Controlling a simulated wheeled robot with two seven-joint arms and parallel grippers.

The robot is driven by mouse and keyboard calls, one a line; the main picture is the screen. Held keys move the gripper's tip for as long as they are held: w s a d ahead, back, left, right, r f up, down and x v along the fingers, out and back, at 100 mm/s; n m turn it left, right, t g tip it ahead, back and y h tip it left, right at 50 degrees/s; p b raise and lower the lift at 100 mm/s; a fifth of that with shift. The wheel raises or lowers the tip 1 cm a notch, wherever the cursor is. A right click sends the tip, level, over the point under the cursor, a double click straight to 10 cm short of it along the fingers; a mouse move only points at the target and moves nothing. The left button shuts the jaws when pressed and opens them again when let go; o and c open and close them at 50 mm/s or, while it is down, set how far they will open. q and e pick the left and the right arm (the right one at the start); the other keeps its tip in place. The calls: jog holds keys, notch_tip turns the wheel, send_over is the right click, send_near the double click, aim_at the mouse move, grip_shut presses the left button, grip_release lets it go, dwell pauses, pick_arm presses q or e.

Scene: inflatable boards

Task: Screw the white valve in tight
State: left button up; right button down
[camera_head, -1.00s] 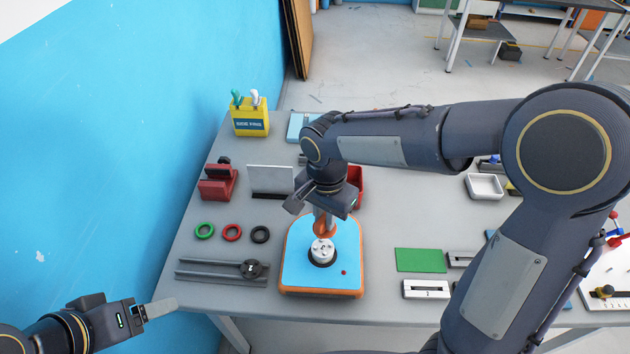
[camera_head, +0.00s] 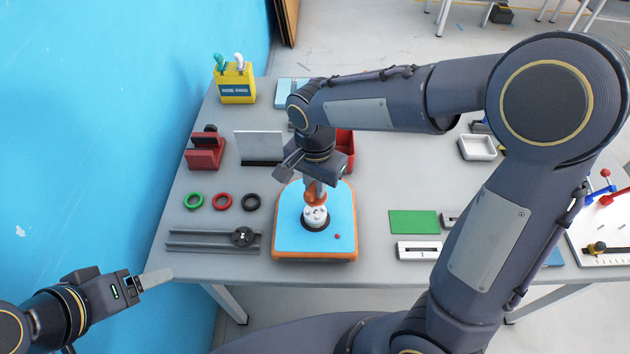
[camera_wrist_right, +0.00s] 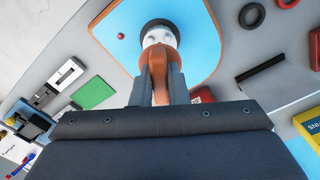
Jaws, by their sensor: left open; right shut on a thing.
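The white valve (camera_head: 315,216) sits in a black ring (camera_head: 316,226) on the blue-topped board with an orange edge (camera_head: 288,238). It also shows in the right wrist view (camera_wrist_right: 158,37). My left gripper (camera_head: 156,278) is open and empty off the table's left front corner.
Green, red and black rings (camera_head: 222,201) lie left of the board, behind a grey rail (camera_head: 212,240) with a black knob. A red bin (camera_head: 346,148) stands behind my right gripper. A green plate (camera_head: 414,222) and a white slotted block (camera_head: 419,251) lie to the right.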

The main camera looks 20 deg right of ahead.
aim_at(315, 199)
jog(key=shift+f+b, duration=0.85)
jog(key=shift+f, duration=0.6)
jog(key=shift+f+b, duration=0.85)
jog(key=shift+f, duration=0.25)
jog(key=c, duration=1.3)
grip_release()
jog(key=shift+c, duration=0.2)
jog(key=shift+r, duration=0.1)
notch_tip(315, 199, up, 8)
jog(key=shift+f, duration=0.1)
